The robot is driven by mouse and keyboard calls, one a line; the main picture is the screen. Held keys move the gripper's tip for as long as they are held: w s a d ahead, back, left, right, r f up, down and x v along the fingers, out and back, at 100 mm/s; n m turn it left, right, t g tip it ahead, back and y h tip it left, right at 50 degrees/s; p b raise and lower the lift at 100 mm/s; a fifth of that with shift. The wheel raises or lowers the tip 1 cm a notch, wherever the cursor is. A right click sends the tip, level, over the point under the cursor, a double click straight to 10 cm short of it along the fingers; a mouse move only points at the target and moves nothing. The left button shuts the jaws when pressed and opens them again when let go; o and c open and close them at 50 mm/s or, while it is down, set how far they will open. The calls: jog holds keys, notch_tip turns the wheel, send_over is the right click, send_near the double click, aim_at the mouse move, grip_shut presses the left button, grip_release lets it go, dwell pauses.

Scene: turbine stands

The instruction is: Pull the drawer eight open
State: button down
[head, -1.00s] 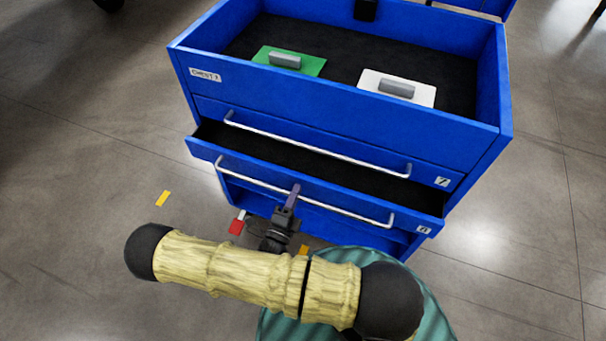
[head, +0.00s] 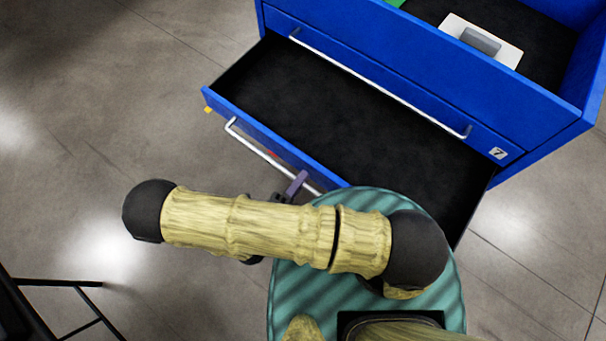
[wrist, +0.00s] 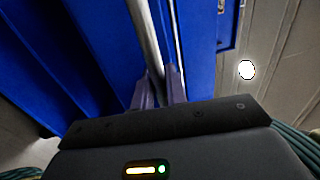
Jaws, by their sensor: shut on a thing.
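The lower drawer, drawer eight (head: 340,120), stands far out of the blue chest. Its black-lined inside is bare where it shows. Its silver bar handle (head: 248,146) runs along the blue front. My gripper (head: 296,183) is at the handle, mostly hidden behind my arm in the head view. In the wrist view my gripper (wrist: 159,88) is shut on the handle bar (wrist: 146,34), one finger on each side. The drawer's right front part and its label are hidden behind my arm and body.
Drawer 7 (head: 390,85), above, is shut, with its own bar handle. The chest's open top holds a white plate with a grey block (head: 482,42) and part of a green plate (head: 396,3). A dark-legged stand (head: 60,283) is at lower left. The floor on the left is clear.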

jog(key=shift+f, duration=0.1)
jog(key=c, duration=1.5)
grip_release()
jog(key=b+v, duration=0.3)
jog(key=v, duration=1.4)
jog(key=shift+s+a, duration=0.1)
jog(key=shift+a, duration=0.05)
